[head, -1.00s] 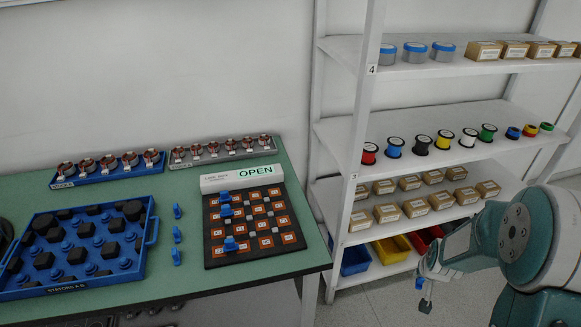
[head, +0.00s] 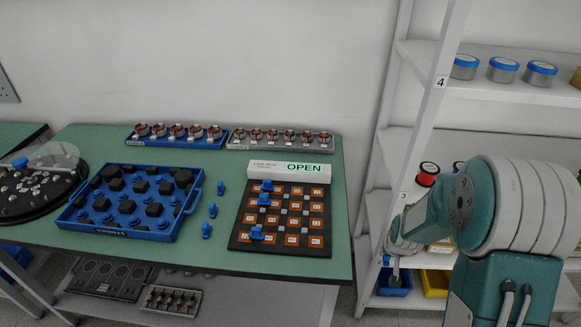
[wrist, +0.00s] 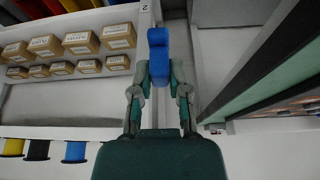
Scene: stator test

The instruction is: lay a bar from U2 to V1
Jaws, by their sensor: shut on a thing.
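My gripper (wrist: 158,85) is shut on a blue bar (wrist: 158,55), which stands out between the fingertips in the wrist view. In the head view my gripper (head: 394,268) hangs beside the shelf, right of the table and away from the terminal board. The dark terminal board (head: 240,236) lies on the green table with a grid of orange terminals. Its white header (head: 288,170) reads OPEN. Several blue bars sit along its left side, such as one in front (head: 257,234). The terminal labels are too small to read, so I cannot tell U2 from V1.
Loose blue bars (head: 213,210) stand left of the board. A blue tray (head: 72,222) of stator parts is farther left. Two racks of coils (head: 178,143) line the back. A shelf unit (head: 432,110) with spools, boxes and bins is right of the table, near my arm.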

